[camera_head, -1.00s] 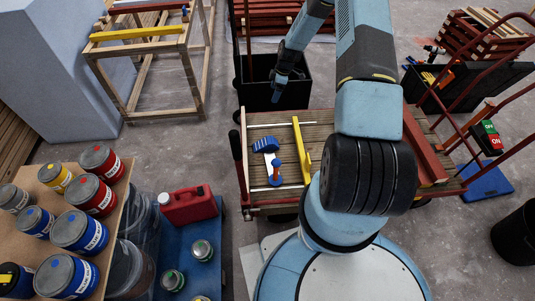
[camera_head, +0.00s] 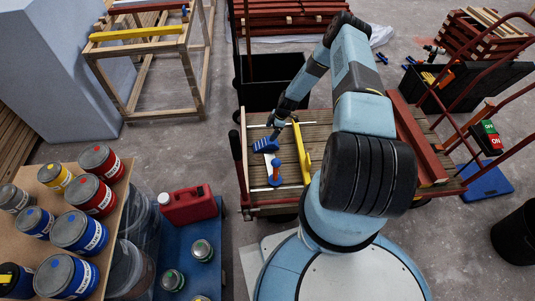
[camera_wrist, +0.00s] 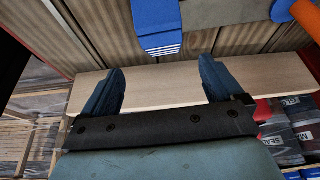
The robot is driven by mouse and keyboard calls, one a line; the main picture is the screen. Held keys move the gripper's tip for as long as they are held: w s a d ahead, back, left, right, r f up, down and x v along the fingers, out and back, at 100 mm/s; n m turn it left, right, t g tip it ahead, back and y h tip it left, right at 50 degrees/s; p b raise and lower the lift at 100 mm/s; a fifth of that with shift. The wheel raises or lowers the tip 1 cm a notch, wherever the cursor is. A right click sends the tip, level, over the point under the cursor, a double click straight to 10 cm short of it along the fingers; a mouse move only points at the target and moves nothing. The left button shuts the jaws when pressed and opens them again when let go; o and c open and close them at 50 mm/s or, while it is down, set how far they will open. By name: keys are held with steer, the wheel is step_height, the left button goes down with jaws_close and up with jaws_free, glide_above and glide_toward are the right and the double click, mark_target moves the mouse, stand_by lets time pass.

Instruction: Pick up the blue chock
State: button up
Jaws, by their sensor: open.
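The blue chock (camera_head: 265,146) lies on the slatted wooden deck of the cart (camera_head: 325,130), near its left side. In the wrist view the chock (camera_wrist: 157,28) shows at the top, cut off by the frame edge, with white stripes at its near end. My gripper (camera_head: 275,130) is just above and behind the chock in the head view. In the wrist view my gripper (camera_wrist: 160,72) is open and empty; the chock is beyond the fingertips, roughly in line with the gap, and not between the fingers.
A blue and orange knobbed tool (camera_head: 275,172) lies close in front of the chock. A yellow bar (camera_head: 302,155) lies to its right. A dark red beam (camera_head: 418,145) runs along the deck's right side. A black bin (camera_head: 268,80) stands behind the cart.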

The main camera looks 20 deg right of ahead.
mark_target(265, 141)
steer(key=x, duration=0.5)
steer(key=shift+a+f, duration=0.1)
steer(key=shift+f, duration=0.15)
steer(key=shift+x, duration=2.7)
steer(key=shift+s, duration=0.2)
steer(key=shift+c, duration=0.2)
steer(key=c, duration=1.4)
